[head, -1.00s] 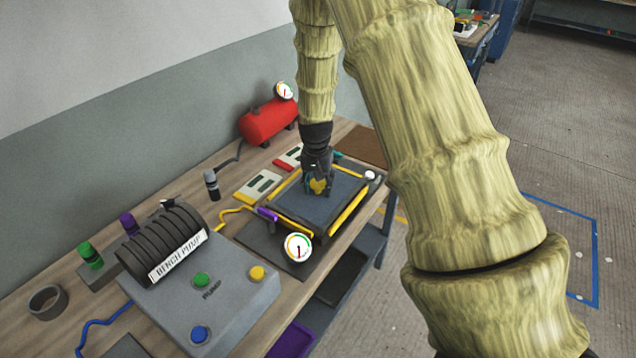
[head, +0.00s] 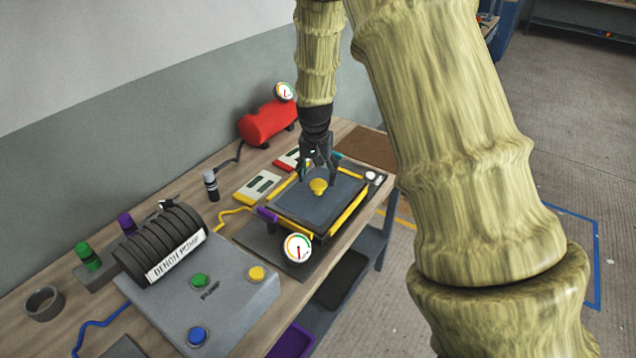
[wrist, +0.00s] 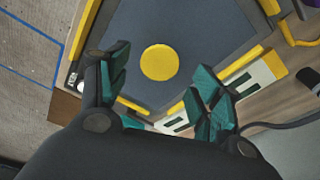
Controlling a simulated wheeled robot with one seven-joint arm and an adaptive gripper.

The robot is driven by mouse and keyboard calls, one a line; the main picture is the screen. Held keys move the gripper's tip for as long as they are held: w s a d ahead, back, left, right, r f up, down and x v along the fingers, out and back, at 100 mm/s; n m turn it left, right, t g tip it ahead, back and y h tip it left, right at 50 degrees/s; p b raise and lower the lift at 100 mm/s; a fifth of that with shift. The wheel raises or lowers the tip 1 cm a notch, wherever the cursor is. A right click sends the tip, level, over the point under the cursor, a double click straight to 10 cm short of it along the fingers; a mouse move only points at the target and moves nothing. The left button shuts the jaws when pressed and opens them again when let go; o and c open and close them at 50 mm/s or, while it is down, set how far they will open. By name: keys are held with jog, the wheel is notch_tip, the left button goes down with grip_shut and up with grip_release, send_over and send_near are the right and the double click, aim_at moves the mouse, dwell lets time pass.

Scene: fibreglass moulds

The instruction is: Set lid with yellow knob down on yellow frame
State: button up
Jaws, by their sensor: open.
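The dark grey lid (head: 290,200) lies flat on the yellow frame (head: 347,213) on the workbench, with yellow edges showing around it. Its yellow knob (head: 318,187) stands up near the lid's middle, and it shows as a round disc in the wrist view (wrist: 160,62). My gripper (head: 318,178) is open and empty above the lid, just above and behind the knob. In the wrist view its teal-padded fingers (wrist: 163,85) are spread apart, with the knob between and beyond their tips. The lid's exact seating at the far edge is hard to tell.
A round gauge (head: 298,248) and purple valve (head: 267,215) are at the frame's near left. The bench pump (head: 205,300) stands at front left. A red tank (head: 268,122) is behind. Cards (head: 258,186) lie left of the frame. A brown mat (head: 368,148) lies behind right.

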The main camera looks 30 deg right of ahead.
aim_at(317, 188)
notch_tip(317, 188, up, 7)
jog(key=b, duration=0.1)
jog(key=shift+s+a, duration=0.4)
dwell(0.3)
